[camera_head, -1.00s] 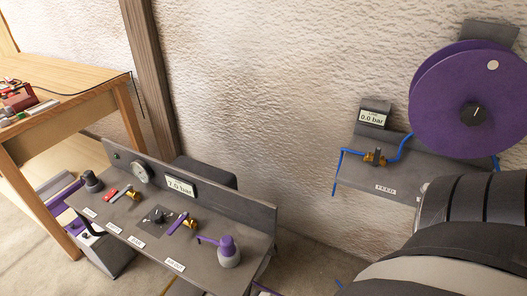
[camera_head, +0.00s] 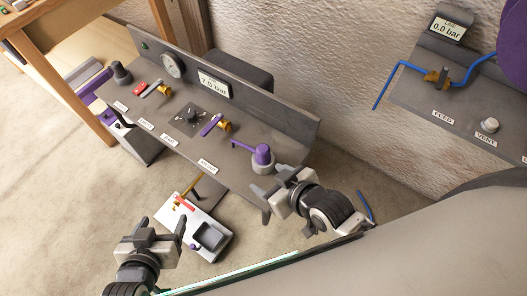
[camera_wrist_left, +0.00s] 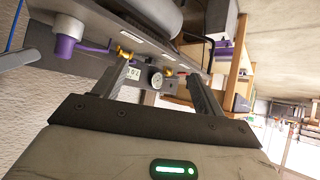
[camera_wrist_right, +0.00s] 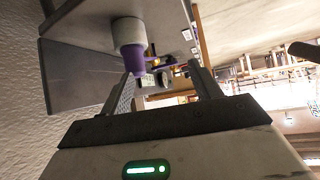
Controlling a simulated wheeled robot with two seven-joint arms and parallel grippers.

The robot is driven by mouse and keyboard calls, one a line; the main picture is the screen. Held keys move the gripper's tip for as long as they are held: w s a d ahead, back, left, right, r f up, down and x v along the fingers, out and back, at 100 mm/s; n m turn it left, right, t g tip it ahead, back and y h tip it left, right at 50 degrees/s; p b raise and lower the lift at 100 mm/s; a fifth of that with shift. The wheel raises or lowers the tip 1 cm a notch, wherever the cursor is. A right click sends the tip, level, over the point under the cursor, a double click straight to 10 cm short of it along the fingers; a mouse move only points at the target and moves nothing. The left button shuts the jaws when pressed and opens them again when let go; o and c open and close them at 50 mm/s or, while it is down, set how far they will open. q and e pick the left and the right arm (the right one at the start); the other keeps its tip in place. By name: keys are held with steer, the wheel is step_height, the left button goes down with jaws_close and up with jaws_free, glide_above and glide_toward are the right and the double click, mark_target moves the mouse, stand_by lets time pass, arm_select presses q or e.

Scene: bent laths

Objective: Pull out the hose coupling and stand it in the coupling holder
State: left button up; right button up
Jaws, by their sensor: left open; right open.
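A purple cap with a side lever (camera_head: 262,155) sits on a grey round base at the right end of the grey control bench; it also shows in the right wrist view (camera_wrist_right: 131,50). I cannot tell whether it is the hose coupling. No coupling holder can be made out with certainty. My right gripper (camera_head: 272,196) is open and empty just in front of the bench's right end, close to the cap and apart from it. My left gripper (camera_head: 160,222) is open and empty, low in front of the bench.
The control bench (camera_head: 235,165) carries a gauge (camera_head: 172,65), a 7.0 bar display (camera_head: 213,84) and brass valves. A white unit (camera_head: 195,228) stands below it. A shelf (camera_head: 440,92) with a blue hose (camera_head: 396,75) is at the right. A wooden table stands upper left.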

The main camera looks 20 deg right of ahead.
steer(key=w+a+r+n+g+y, duration=0.2)
steer(key=w+a+n+g, duration=0.3)
steer(key=a+n, duration=0.45)
steer(key=r+n+g+h+b, duration=0.15)
steer(key=n+g+h, duration=0.35)
steer(key=n, duration=0.6)
glide_above(261, 150)
steer(key=shift+r+t+h, duration=0.2)
steer(key=shift+t+h, duration=0.1)
steer(key=shift+h, duration=0.1)
steer(key=shift+w+d+r+n, duration=0.1)
steer(key=shift+d+r+n, duration=0.15)
steer(key=shift+d, duration=0.15)
arm_select(q)
steer(key=shift+w+d+f, duration=0.1)
steer(key=shift+w+f, duration=0.05)
steer(key=shift+w, duration=0.1)
